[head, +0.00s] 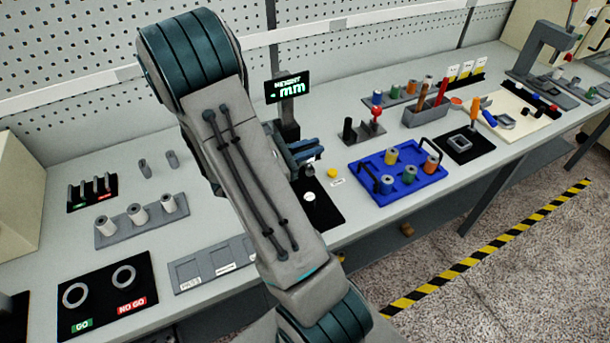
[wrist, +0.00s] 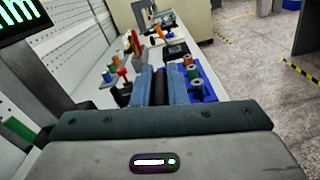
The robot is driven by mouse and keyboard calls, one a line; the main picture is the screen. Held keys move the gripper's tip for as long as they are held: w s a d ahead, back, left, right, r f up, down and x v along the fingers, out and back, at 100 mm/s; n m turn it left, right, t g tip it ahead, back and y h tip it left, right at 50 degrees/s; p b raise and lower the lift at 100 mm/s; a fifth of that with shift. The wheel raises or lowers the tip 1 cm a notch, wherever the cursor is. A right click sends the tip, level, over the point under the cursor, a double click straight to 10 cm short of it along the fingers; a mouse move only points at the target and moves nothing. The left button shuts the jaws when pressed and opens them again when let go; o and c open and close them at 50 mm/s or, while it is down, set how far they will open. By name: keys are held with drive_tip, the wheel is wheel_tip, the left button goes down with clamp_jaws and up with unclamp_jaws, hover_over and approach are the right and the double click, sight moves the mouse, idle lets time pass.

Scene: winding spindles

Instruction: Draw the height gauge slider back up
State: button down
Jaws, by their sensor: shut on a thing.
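The height gauge has a dark upright column (head: 287,122) with a lit display (head: 287,88) at its top reading "HEIGHT" and "mm". Part of the display also shows at the top left of the wrist view (wrist: 22,22). My gripper (head: 312,150) is beside the column, below the display, partly hidden behind my arm. In the wrist view my gripper's blue-grey fingers (wrist: 162,86) are close together and point away from the camera. They are shut on the slider, which is mostly hidden by the fingers and arm. The slider's exact height cannot be read.
A black mat (head: 322,208) and a yellow piece (head: 333,172) lie below the gripper. A blue tray (head: 432,178) with several spools stands to the right. A small red-and-black stand (head: 362,132) is behind it. A spindle rack (head: 140,222) stands left of my arm.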

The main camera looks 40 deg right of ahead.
drive_tip(key=shift+r+p, duration=1.2)
drive_tip(key=shift+r, duration=1.9)
drive_tip(key=c, duration=1.5)
unclamp_jaws()
drive_tip(key=shift+o, duration=0.2)
drive_tip(key=v, duration=0.7)
drive_tip(key=shift+f, duration=0.1)
